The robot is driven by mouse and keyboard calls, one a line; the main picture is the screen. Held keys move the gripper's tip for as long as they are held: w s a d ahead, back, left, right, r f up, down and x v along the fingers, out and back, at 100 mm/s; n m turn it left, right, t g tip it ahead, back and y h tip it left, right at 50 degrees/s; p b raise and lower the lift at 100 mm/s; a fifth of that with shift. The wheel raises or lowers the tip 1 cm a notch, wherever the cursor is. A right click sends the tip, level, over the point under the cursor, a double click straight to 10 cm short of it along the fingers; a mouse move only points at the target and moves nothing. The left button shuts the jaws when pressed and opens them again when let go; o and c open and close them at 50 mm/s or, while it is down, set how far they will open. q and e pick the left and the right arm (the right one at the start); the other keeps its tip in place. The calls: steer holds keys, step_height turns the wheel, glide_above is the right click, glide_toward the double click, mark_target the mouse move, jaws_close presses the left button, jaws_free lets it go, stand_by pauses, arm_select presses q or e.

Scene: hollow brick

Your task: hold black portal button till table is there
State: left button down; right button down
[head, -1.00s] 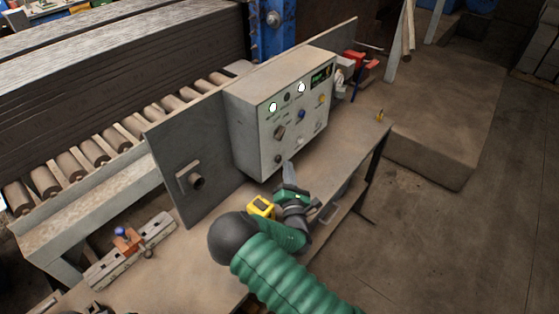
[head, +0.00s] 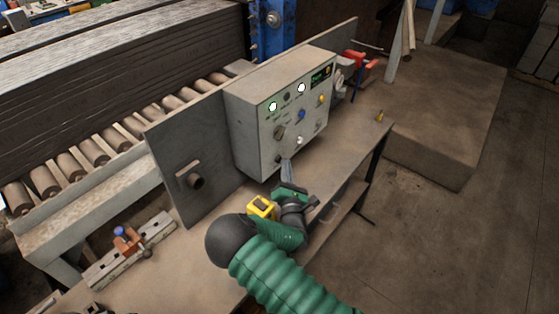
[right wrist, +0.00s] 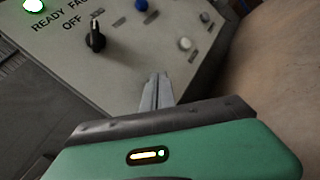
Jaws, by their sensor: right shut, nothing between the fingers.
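The grey control box (head: 262,148) stands on the bench, its sloped panel carrying lamps, a small display, knobs and buttons. A small dark button (head: 279,160) sits low on the panel, below the black selector knob (head: 279,132). My right gripper (head: 286,162) is shut and empty, its fingertips right beside that button. I cannot tell whether they touch or press it. In the right wrist view the shut fingers (right wrist: 157,80) point at the panel's lower part. The selector knob (right wrist: 95,38) shows there, but no black button; the fingers may hide it. My left gripper is not in view.
The bench top (head: 345,145) is mostly clear right of the box. A grey upright plate (head: 185,170) stands left of it, before a roller conveyor (head: 92,150). A metal fixture (head: 130,250) lies at lower left. Blue (right wrist: 141,5) and white (right wrist: 185,43) buttons are near the fingers.

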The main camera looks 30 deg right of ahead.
steer(key=shift+w+a, duration=0.2)
steer(key=shift+w, duration=0.2)
stand_by(3.6)
steer(key=shift+s, duration=0.1)
stand_by(1.5)
steer(key=shift+s+d, duration=0.35)
steer(key=shift+s, duration=0.35)
steer(key=s, duration=0.1)
steer(key=s+d, duration=0.1)
steer(key=s, duration=0.1)
steer(key=s+d, duration=0.1)
steer(key=shift+s, duration=0.3)
